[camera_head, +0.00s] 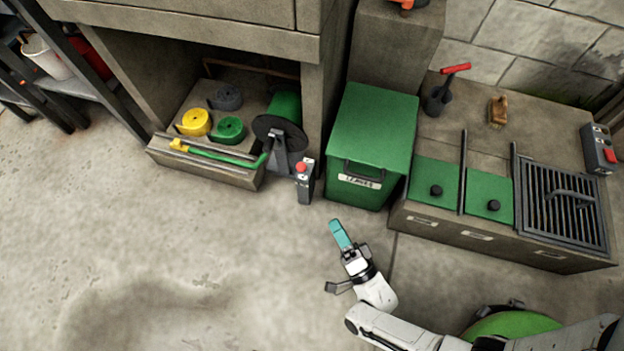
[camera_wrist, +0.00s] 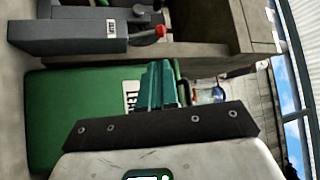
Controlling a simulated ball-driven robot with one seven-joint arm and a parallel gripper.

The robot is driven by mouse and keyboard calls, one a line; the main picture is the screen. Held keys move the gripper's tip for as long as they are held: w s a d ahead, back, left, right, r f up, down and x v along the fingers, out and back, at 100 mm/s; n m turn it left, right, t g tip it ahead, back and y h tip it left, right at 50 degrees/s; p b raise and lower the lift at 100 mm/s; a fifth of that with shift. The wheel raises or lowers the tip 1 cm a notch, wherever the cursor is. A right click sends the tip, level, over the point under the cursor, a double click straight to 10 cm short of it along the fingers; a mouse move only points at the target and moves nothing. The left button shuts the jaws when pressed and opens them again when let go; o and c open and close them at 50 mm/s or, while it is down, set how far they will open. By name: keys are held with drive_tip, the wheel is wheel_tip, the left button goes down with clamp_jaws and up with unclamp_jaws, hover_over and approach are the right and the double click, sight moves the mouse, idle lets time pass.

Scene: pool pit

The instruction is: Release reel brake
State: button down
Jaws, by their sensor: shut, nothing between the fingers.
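A hose reel (camera_head: 283,108) with a black disc and green hose stands in the low bay at the upper middle of the head view. A grey box (camera_head: 306,184) with a red knob (camera_head: 301,167) stands on the floor beside it; I take this as the brake control. In the wrist view the grey box (camera_wrist: 60,38) carries a small white label, and the red knob (camera_wrist: 160,31) shows at its right end. My gripper (camera_head: 337,226) has teal fingers, shut and empty, below and right of the box and apart from it. The fingers also show in the wrist view (camera_wrist: 158,84).
A green lidded bin (camera_head: 372,125) labelled for leaves stands right of the grey box, close to my gripper. A counter (camera_head: 480,238) with a grill grate lies further right. Coiled hoses (camera_head: 195,122) sit in the bay. The floor at left is clear.

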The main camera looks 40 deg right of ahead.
sight(303, 168)
drive_tip(key=b+x, duration=0.1)
drive_tip(key=x, duration=1.3)
drive_tip(key=shift+d+r, duration=0.1)
